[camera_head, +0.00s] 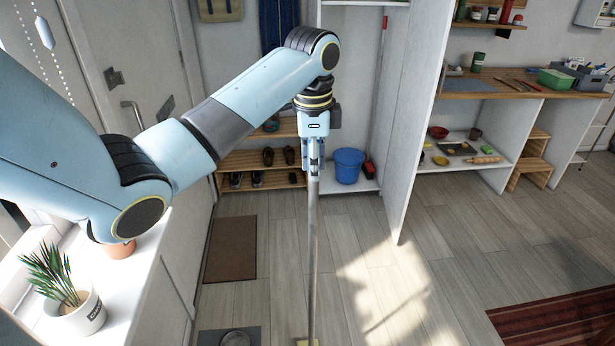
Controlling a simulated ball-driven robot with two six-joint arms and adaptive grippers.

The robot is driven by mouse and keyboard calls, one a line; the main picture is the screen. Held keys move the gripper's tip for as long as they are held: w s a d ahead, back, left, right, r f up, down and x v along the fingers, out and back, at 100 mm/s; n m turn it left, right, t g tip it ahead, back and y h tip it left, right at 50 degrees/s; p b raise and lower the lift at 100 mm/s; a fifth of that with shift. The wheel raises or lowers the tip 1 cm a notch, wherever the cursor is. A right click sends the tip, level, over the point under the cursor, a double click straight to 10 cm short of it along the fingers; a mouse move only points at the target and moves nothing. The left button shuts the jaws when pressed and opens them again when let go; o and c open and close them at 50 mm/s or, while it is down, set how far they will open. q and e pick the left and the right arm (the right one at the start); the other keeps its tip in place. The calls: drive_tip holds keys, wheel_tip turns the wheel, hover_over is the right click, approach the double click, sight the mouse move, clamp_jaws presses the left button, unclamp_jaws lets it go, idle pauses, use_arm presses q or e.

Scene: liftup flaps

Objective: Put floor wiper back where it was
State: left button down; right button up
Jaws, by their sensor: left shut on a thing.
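My left gripper (314,165) is shut on the upper part of the floor wiper's pole (313,255). The pole hangs straight down in front of me, nearly upright. Its yellowish lower end (306,342) shows only in part at the bottom edge of the picture, so I cannot tell whether it touches the floor. A tall white closet (400,150) stands open behind and right of the gripper. Inside it are a blue bucket (348,165) and a red-handled tool (381,60) leaning upright. My right gripper does not show.
A shoe rack (240,163) stands left of the closet, with a brown mat (231,248) before it. A white ledge at left holds a potted plant (75,305). Shelves and a wooden counter (500,88) are at right. The middle floor is clear up to a red rug (560,320).

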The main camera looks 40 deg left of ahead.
sight(309, 184)
use_arm(q)
drive_tip(key=f, duration=0.3)
drive_tip(key=f+p, duration=0.1)
drive_tip(key=shift+s+a+f, duration=0.3)
drive_tip(key=shift+s, duration=0.1)
drive_tip(key=c, duration=1.1)
unclamp_jaws()
drive_tip(key=shift+f, duration=0.1)
